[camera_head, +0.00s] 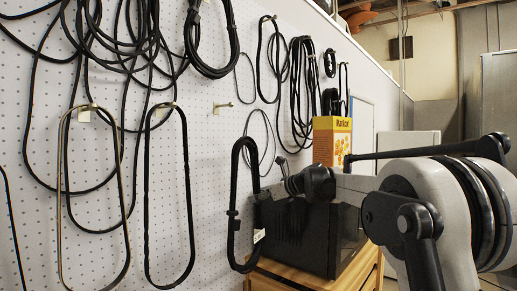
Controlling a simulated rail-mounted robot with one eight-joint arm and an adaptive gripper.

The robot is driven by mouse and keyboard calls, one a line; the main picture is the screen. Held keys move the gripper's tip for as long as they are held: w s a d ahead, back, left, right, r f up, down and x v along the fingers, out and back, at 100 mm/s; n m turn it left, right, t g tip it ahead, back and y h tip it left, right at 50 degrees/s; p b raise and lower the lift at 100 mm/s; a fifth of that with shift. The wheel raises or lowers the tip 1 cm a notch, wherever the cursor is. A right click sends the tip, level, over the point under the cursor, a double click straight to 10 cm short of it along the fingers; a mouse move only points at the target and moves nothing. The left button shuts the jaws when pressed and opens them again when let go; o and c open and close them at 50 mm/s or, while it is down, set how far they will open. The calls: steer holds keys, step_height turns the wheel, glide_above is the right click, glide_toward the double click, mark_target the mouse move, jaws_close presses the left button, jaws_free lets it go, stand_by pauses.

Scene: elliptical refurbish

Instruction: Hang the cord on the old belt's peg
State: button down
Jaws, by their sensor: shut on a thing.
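A thick black loop (233,212), which looks like the cord, hangs upright in front of the pegboard with a small white tag low on its right side. My gripper (268,191) is shut on its right side, reaching in from the right; the fingertips are dark and hard to make out. A worn, brownish belt loop (61,180) hangs at the left from a brass peg (84,109). A black belt loop (147,190) hangs beside it from another peg (162,106). A bare peg (222,105) sticks out between that loop and the held cord, up and left of the cord.
The white pegboard (205,200) carries several coiled black cables, a big tangle (110,50) at upper left. A wooden cabinet (300,284) below holds a dark box (335,240) and a yellow-orange box (332,142) close to my arm. The board around the bare peg is clear.

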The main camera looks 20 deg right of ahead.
mark_target(258, 151)
steer(key=shift+n+g+y, duration=0.5)
steer(key=shift+y, duration=0.1)
steer(key=r, duration=0.5)
steer(key=s+r+p, duration=0.1)
steer(key=r, duration=0.4)
steer(key=r+p, duration=0.1)
steer(key=r, duration=0.5)
steer(key=shift+s+a, duration=0.1)
steer(key=shift+s, duration=0.3)
steer(key=w+r+p+x, duration=0.1)
steer(key=p+x, duration=0.1)
steer(key=x, duration=0.9)
steer(key=shift+w+d+r, duration=0.25)
steer(key=shift+r, duration=0.05)
steer(key=shift+d+f, duration=0.1)
steer(key=shift+f, duration=0.05)
